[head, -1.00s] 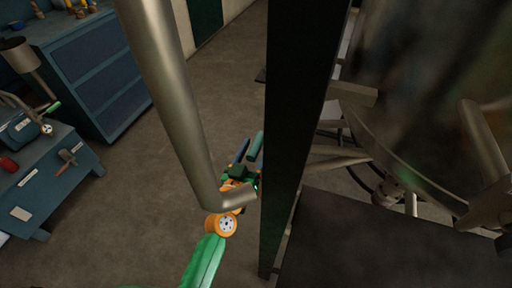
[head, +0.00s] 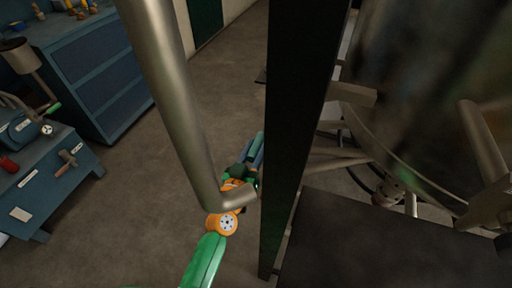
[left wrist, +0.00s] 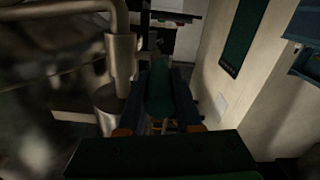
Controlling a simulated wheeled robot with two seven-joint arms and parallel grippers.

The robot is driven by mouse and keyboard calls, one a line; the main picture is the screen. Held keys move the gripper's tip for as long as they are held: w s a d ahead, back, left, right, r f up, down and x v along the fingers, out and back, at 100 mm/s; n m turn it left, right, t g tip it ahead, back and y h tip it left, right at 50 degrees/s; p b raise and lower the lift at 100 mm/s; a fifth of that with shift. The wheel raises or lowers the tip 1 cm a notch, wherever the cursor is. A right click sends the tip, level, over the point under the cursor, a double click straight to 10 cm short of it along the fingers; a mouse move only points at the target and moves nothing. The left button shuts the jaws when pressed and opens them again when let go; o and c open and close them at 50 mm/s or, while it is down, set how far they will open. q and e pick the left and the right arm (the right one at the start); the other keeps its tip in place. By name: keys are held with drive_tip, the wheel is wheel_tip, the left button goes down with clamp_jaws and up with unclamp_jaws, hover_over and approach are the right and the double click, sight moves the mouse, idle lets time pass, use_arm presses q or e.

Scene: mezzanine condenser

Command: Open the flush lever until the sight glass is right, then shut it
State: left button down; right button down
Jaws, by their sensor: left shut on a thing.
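My left gripper (head: 254,152) is beyond the bent metal pipe, partly hidden by the black post. In the left wrist view its two blue fingers (left wrist: 163,96) are shut on a dark teal, handle-like piece (left wrist: 159,88). This looks like the flush lever's handle, but its pivot and angle are unclear. A metal pipe fitting (left wrist: 121,57) stands just left of the fingers. I cannot make out the sight glass in either view. My right gripper is not in view.
A bent metal pipe (head: 177,100) and a black upright post (head: 298,120) stand close before me. A dark flat-topped block (head: 390,240) and more pipework (head: 485,150) fill the right. Blue drawers (head: 100,70) and a workbench (head: 50,175) stand left. Open floor lies between.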

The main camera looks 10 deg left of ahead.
use_arm(q)
drive_tip(key=shift+f, duration=0.1)
idle(0.8)
